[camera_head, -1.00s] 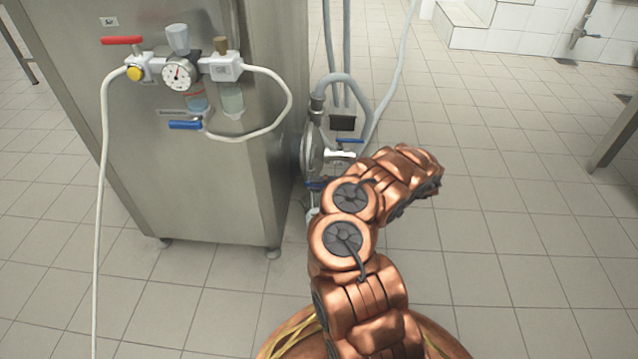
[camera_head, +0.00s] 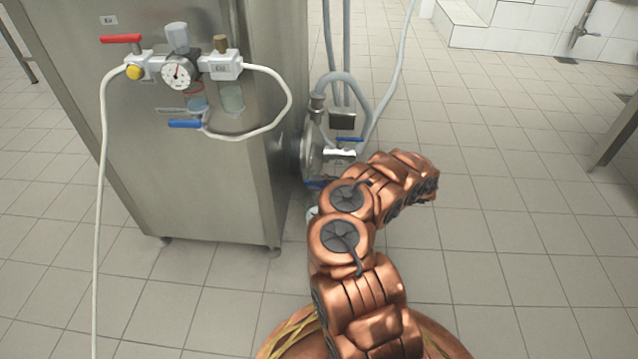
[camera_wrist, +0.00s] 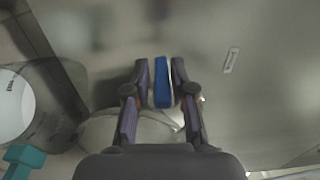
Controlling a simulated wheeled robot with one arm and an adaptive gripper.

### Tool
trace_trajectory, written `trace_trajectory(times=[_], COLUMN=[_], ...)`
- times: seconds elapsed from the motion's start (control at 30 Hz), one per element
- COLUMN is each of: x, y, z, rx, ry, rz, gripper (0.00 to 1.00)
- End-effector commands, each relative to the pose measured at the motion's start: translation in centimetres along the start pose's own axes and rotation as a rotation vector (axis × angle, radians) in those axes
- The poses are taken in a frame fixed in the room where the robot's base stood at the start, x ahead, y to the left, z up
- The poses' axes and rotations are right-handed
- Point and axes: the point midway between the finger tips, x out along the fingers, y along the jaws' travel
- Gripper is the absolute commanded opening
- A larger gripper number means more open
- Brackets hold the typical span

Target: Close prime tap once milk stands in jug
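In the wrist view my gripper (camera_wrist: 161,85) has its two fingers on either side of a blue lever (camera_wrist: 162,82). Narrow gaps seem to show beside the lever, and I cannot tell whether the fingers touch it. A see-through grey vessel (camera_wrist: 62,95), apparently the jug, is at the left edge. A white round surface (camera_wrist: 14,105) shows within it; it looks like milk, but I cannot be sure. In the head view my gripper is hidden; my arm reaches toward the pump (camera_head: 313,150). Blue handles show on the pump (camera_head: 349,139) and the cabinet-front valve (camera_head: 185,124).
The steel cabinet (camera_head: 215,200) stands left of my arm, carrying a gauge (camera_head: 178,72), a red lever (camera_head: 121,38) and a white hose (camera_head: 103,160). Grey hoses rise behind the pump. A teal piece (camera_wrist: 24,155) is at the wrist view's lower left. Tiled floor at right is clear.

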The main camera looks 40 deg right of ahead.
Motion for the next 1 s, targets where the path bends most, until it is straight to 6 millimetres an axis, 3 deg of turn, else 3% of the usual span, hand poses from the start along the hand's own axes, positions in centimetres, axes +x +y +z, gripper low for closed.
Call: trace_trajectory(times=[0.13,0.47,1.0], x=[0.0,-0.3,-5.8], y=[-0.1,-0.1,-0.1], z=[0.0,0.0,0.0], rx=[0.000,0.000,0.000], ry=[0.000,-0.001,0.002], rz=[-0.001,-0.002,-0.002], gripper=[0.41,0.41,0.41])
